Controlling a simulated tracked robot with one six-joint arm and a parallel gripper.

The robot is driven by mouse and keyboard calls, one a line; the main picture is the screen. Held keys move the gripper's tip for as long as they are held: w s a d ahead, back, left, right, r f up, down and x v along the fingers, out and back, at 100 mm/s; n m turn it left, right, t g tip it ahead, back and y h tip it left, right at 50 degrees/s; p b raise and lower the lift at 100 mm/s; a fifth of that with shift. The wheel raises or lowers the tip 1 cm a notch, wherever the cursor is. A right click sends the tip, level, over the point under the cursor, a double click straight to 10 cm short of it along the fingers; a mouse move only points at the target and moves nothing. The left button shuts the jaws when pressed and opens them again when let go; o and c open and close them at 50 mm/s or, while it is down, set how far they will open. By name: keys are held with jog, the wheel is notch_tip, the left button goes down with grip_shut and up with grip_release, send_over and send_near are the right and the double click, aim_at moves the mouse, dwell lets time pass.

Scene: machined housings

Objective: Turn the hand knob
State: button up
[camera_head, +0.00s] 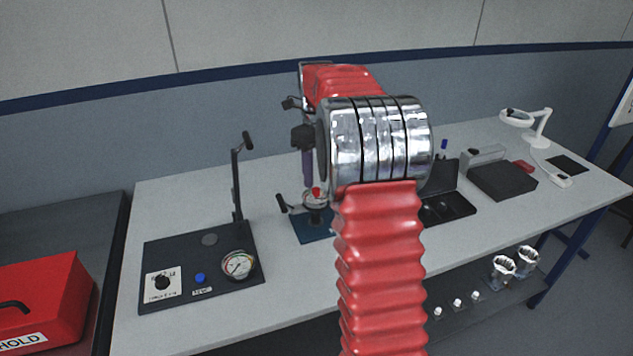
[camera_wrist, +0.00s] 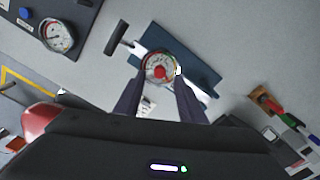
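A small fixture on a blue base plate (camera_head: 313,229) stands on the bench; the plate also shows in the wrist view (camera_wrist: 203,62). It carries a round gauge (camera_wrist: 153,58) with a red knob (camera_head: 316,191) on top; the knob is the red spot (camera_wrist: 160,72) in the wrist view. A black-handled lever (camera_wrist: 117,38) sticks out at one side. My gripper (camera_wrist: 160,82) points down at this gauge with its two dark fingers apart. The fingertips show either side of the red knob. I cannot tell whether they touch it. My arm hides part of the fixture in the head view.
Left is a dark panel (camera_head: 218,296) with a black selector knob (camera_head: 162,283), blue button (camera_head: 200,278), gauge (camera_head: 239,265) and upright lever (camera_head: 237,185). Right are a black tray (camera_head: 447,207), dark case (camera_head: 503,182) and magnifier lamp (camera_head: 540,130). A red box (camera_head: 45,300) stands far left.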

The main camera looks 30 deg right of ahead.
notch_tip(320, 180, up, 10)
dwell(0.4)
jog(key=shift+f, duration=0.1)
dwell(0.4)
jog(key=n, duration=1)
send_over(316, 189)
notch_tip(316, 189, down, 5)
jog(key=s+a+n+t, duration=0.5)
jog(key=s+a+n, duration=1.8)
jog(key=s+a, duration=0.4)
jog(key=shift+s+a+f+t, duration=0.2)
jog(key=shift+s+f+t, duration=0.1)
jog(key=shift+f, duration=0.15)
